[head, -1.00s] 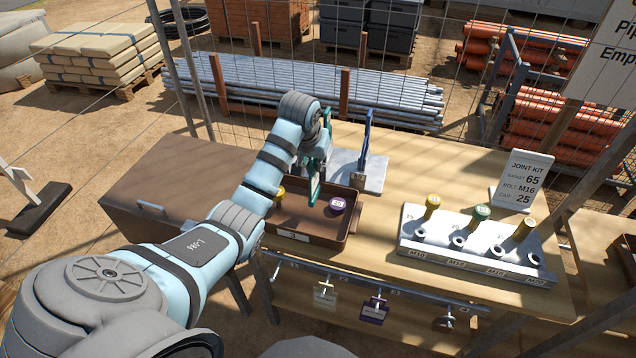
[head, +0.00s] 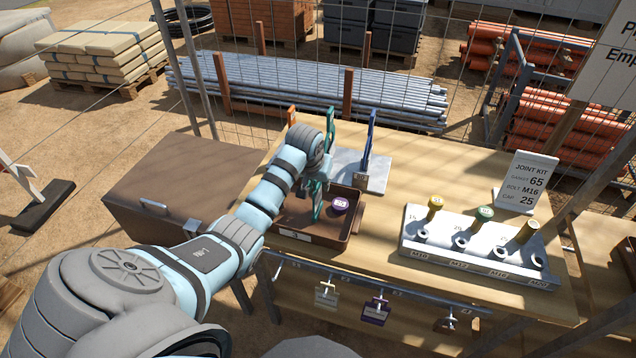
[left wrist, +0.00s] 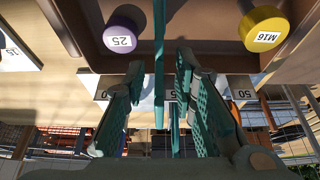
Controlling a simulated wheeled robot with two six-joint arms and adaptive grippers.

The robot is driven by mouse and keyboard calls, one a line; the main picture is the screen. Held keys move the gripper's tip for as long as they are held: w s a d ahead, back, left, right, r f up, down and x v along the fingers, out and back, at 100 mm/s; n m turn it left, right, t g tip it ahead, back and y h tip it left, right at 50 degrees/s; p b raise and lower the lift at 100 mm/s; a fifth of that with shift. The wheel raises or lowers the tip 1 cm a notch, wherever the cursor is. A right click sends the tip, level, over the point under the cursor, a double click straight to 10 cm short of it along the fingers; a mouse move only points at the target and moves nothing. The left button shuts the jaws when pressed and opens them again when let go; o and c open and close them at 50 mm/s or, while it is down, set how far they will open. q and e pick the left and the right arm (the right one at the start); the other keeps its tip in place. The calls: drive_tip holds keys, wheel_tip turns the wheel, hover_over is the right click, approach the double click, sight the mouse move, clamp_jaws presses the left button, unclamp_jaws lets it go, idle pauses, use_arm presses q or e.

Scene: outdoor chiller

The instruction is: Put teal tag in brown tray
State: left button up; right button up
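The brown tray (head: 352,237) sits near the left end of the wooden bench. A purple-topped cap marked 25 lies in it (head: 340,204), and the left wrist view shows it too (left wrist: 122,38), with a yellow M16 piece (left wrist: 264,29). A thin teal strip, apparently the teal tag seen edge-on (left wrist: 159,45), runs between my left gripper's fingers. My left gripper (head: 317,190) is over the tray; its teal lattice fingers are apart, with gaps visible on both sides of the strip. I cannot tell whether the strip touches the tray floor. My right gripper is not in view.
Behind the tray, upright orange (head: 292,115), teal (head: 330,112) and blue (head: 369,140) pieces stand by a grey plate. A white bolt rack (head: 470,250) stands right. Tags hang below the bench's front edge, including a purple one (head: 376,311). Bench between is clear.

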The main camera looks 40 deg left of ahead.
use_arm(q)
drive_tip(key=shift+r, duration=0.1)
drive_tip(key=v, duration=1.2)
